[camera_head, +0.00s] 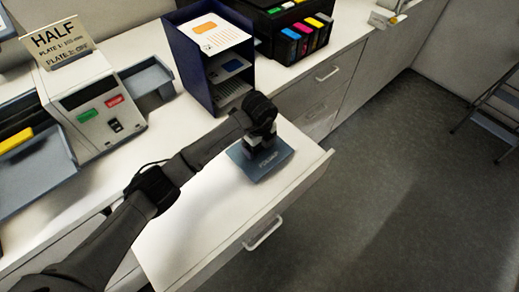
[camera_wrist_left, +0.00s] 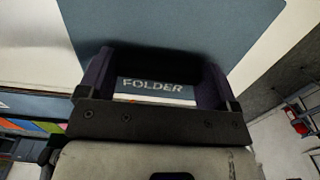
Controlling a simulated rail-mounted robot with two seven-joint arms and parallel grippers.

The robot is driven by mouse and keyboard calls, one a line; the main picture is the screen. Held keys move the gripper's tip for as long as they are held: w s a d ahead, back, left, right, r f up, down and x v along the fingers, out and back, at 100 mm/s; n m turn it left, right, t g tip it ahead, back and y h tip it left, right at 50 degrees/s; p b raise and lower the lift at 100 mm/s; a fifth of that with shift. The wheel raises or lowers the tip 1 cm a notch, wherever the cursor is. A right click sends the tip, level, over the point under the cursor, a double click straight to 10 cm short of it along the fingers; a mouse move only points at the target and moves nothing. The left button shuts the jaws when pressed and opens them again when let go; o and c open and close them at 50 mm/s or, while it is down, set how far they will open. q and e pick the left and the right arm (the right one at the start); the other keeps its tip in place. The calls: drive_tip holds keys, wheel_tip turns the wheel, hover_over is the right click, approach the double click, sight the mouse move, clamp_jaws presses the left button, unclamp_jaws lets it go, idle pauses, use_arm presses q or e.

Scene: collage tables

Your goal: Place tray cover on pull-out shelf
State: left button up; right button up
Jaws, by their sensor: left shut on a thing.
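The tray cover (camera_head: 274,168) is a flat blue-grey panel marked with pale lettering. It is over the white pull-out shelf (camera_head: 205,215), near its far right part. I cannot tell whether it touches the surface or is just above it. My left gripper (camera_head: 262,146) is shut on the tray cover, reaching down from above. In the left wrist view the tray cover (camera_wrist_left: 190,28) spreads beyond the fingers, and the word FOLDER shows between them. My right gripper is not in view.
A navy paper rack (camera_head: 188,72) stands on the counter behind the shelf, with a black ink-bottle unit (camera_head: 295,35) to its right. A white machine (camera_head: 98,100) with green and red buttons is at the left. The shelf's near part is clear. Open floor lies at the right.

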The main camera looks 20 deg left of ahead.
sight(259, 151)
use_arm(q)
drive_tip(key=shift+f, duration=1.55)
drive_tip(key=shift+f, duration=0.1)
drive_tip(key=o, duration=0.8)
wheel_tip(259, 151, up, 12)
drive_tip(key=shift+r, duration=0.15)
